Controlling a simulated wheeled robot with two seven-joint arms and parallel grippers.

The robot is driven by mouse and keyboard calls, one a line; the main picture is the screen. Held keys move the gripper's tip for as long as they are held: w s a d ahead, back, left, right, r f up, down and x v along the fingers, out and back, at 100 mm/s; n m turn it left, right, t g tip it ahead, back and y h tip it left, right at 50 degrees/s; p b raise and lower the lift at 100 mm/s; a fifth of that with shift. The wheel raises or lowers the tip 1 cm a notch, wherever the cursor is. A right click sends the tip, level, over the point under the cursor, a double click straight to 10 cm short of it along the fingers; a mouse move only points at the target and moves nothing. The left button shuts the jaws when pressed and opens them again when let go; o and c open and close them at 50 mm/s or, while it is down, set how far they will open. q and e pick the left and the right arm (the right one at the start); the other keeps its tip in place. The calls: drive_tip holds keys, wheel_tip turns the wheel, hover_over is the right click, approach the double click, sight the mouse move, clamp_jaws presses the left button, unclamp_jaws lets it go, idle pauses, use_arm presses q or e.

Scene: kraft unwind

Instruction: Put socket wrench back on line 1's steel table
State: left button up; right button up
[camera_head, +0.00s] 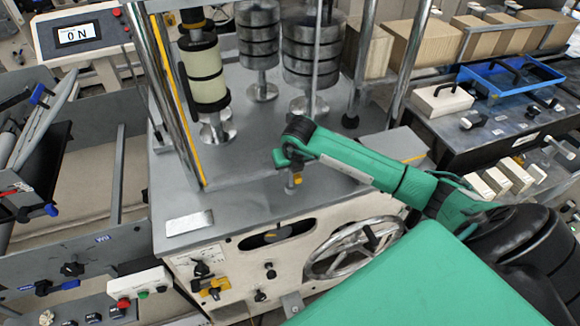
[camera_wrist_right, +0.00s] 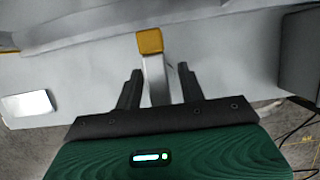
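My right gripper (camera_wrist_right: 158,72) is over the near part of line 1's grey steel table (camera_head: 245,205), with its arm coming in from the right. In the right wrist view its two dark fingers stand apart. A silver bar with a yellow end, seemingly the socket wrench (camera_wrist_right: 153,66), lies between them, with a gap visible at the right finger. In the head view only a small yellow and silver part (camera_head: 297,180) shows below the gripper. Whether the wrench touches the table cannot be told. My left gripper is not in view.
A metal plate (camera_head: 190,222) lies at the table's front left. Upright posts and stacked dark rolls (camera_head: 258,40) stand behind. A handwheel (camera_head: 352,248) and knobs are on the front panel below. A blue tray (camera_head: 510,75) and boxes are at the right.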

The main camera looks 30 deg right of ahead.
drive_tip(key=b+v, duration=0.4)
drive_tip(key=v, duration=0.7)
drive_tip(key=shift+s+r, duration=0.2)
drive_tip(key=shift+r, duration=0.3)
